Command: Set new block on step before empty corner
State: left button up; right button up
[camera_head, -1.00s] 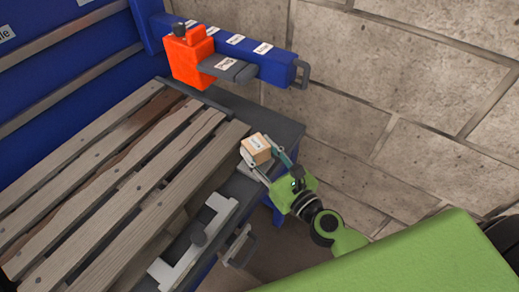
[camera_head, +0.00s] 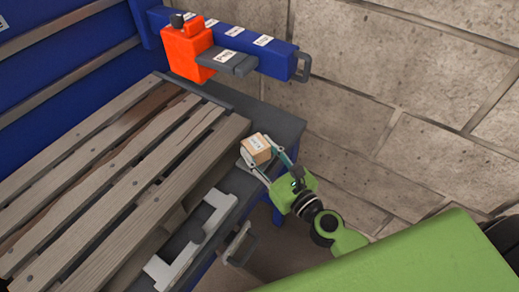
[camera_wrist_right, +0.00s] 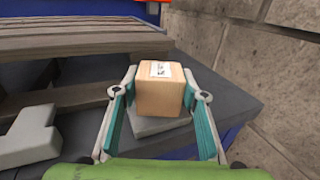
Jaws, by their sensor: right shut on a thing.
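The new block (camera_head: 257,146) is a small light-brown cube with a white label on top. It also shows in the right wrist view (camera_wrist_right: 161,90). My right gripper (camera_head: 268,162) is shut on it, one teal-padded finger (camera_wrist_right: 119,118) on each side. The block is over a small grey step (camera_wrist_right: 158,124) on the dark bench, near the pallet's corner; I cannot tell whether its underside touches. The wooden pallet (camera_head: 120,172) lies to the left. Under the pallet's end board, beside the block, is an open dark gap. My left gripper is out of view.
An orange clamp (camera_head: 188,52) hangs on a blue rail (camera_head: 270,58) above the pallet's far end. A light grey bracket (camera_head: 190,240) lies along the bench's near edge. The dark bench (camera_head: 270,122) is bare around the block. A stone wall (camera_head: 400,110) stands to the right.

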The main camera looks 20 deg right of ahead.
jog(key=shift+f, duration=0.35)
jog(key=o, duration=1.3)
jog(key=shift+r, duration=0.1)
